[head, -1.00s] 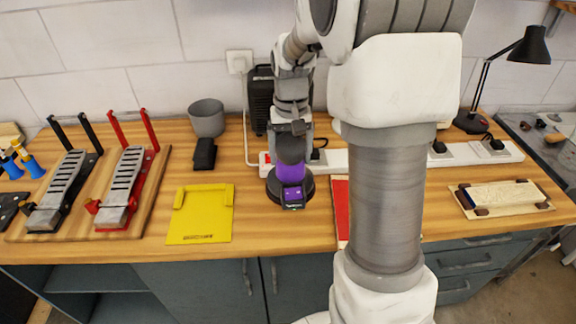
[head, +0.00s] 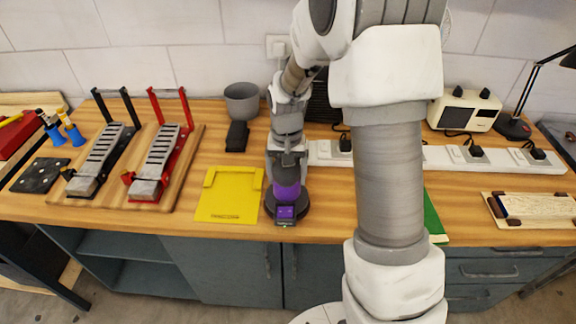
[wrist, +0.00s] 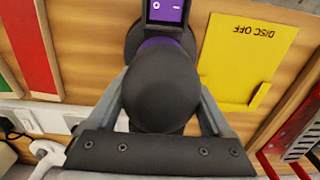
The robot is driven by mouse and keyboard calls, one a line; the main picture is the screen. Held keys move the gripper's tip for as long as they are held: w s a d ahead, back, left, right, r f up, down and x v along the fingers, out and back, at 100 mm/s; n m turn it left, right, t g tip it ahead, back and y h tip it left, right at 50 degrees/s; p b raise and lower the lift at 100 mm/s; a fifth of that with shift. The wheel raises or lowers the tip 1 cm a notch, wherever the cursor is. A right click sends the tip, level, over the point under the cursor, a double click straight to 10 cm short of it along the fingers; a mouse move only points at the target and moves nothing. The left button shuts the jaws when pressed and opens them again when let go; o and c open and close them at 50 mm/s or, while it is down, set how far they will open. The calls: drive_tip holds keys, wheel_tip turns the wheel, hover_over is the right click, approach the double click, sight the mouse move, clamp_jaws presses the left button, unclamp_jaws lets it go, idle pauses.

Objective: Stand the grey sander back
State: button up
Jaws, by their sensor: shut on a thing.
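The sander has a dark grey domed top, which shows in the wrist view (wrist: 160,95), a purple band (head: 287,192), a small purple display at its front and a round black base. My gripper (head: 287,165) is shut on its domed top, with one finger on each side in the wrist view. The sander is upright, just right of the yellow plate (head: 228,200). I cannot tell whether its base touches the bench. The plate is bare, has raised edges, and reads "DISC OFF" upside down in the wrist view (wrist: 235,60).
Left are a black and a red slotted rack (head: 160,160) on a wooden board. Behind stand a grey cup (head: 241,101), a black block (head: 237,136) and a white power strip (head: 440,157). A green panel (head: 433,220) lies right, partly behind my arm; a red panel (wrist: 19,42) lies beside it.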

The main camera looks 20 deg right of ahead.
drive_tip(key=shift+f+b, duration=0.45)
drive_tip(key=shift+s+f, duration=0.25)
drive_tip(key=o, duration=1.5)
drive_tip(key=shift+f, duration=0.25)
drive_tip(key=shift+c, duration=0.2)
drive_tip(key=shift+w, duration=0.2)
drive_tip(key=shift+r+p, duration=0.35)
drive_tip(key=shift+r, duration=0.4)
wheel_tip(320, 180, up, 12)
drive_tip(key=shift+s+r, duration=0.15)
drive_tip(key=shift+r, duration=0.05)
drive_tip(key=s+r+n+t, duration=0.1)
drive_tip(key=s+r, duration=0.2)
drive_tip(key=s, duration=0.4)
drive_tip(key=s+r+n+t, duration=0.1)
drive_tip(key=s+r+t, duration=0.1)
drive_tip(key=s, duration=0.4)
drive_tip(key=s+r+n+t, duration=0.1)
drive_tip(key=s+r+t, duration=0.1)
drive_tip(key=s+r, duration=0.3)
drive_tip(key=shift+s+a+r+n, duration=0.1)
drive_tip(key=shift+s+n, duration=0.2)
drive_tip(key=shift+s, duration=1.05)
